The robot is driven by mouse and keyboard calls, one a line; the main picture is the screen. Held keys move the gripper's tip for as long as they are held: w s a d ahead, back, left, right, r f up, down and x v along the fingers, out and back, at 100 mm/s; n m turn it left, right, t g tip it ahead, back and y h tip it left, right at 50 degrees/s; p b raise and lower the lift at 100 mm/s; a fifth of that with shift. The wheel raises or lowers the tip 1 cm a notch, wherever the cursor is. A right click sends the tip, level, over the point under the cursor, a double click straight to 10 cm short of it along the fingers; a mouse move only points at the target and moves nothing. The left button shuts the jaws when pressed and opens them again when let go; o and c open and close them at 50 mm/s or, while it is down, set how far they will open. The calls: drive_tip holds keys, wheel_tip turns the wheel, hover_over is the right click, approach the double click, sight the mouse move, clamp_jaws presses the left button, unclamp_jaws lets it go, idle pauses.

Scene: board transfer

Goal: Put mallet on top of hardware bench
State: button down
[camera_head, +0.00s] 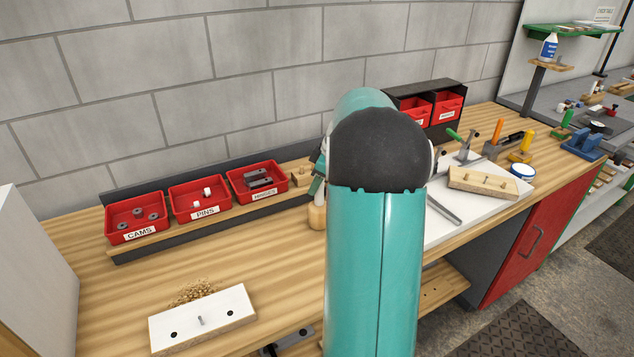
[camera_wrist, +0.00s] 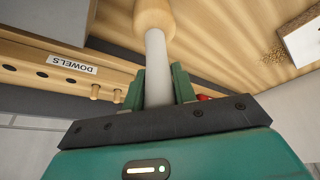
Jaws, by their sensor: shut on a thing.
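My gripper (camera_wrist: 156,84) is shut on the pale grey shaft of what appears to be the mallet (camera_wrist: 155,48). A rounded light-wood part of it extends beyond the fingers in the wrist view. That wooden part (camera_head: 317,216) also shows in the head view, low over the wooden benchtop (camera_head: 100,290). I cannot tell whether it touches the wood. The rest of the mallet is hidden. The bench with the cams, pins and hinges bins appears to be the hardware bench. My arm covers the middle of the head view.
Red bins for cams (camera_head: 137,222), pins (camera_head: 200,203) and hinges (camera_head: 257,184) line the back. A white drilled board (camera_head: 203,318) lies at front left beside wood shavings (camera_head: 196,292). Tools and a drilled wooden block (camera_head: 482,183) occupy the right. Bare wood lies before the bins.

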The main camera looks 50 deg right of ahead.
drive_tip(key=shift+f, duration=0.1)
drive_tip(key=c, duration=1.1)
unclamp_jaws()
drive_tip(key=v, duration=1.2)
drive_tip(key=s+a+r+m+h, duration=0.1)
drive_tip(key=a+r, duration=0.1)
drive_tip(key=a, duration=1.1)
drive_tip(key=s+a+r+m, duration=0.1)
drive_tip(key=a+m, duration=0.1)
drive_tip(key=a, duration=1)
drive_tip(key=s+a+f+m, duration=0.1)
drive_tip(key=s+a+f, duration=0.1)
drive_tip(key=s+a, duration=0.2)
drive_tip(key=s+a+f+t, duration=0.1)
drive_tip(key=s+a+f, duration=0.1)
drive_tip(key=a, duration=0.4)
drive_tip(key=s+a+f+m+h, duration=0.1)
drive_tip(key=s+a+f, duration=0.1)
drive_tip(key=s+a, duration=0.3)
drive_tip(key=shift+s+a+m+t, duration=0.2)
drive_tip(key=shift+s+m+t, duration=0.1)
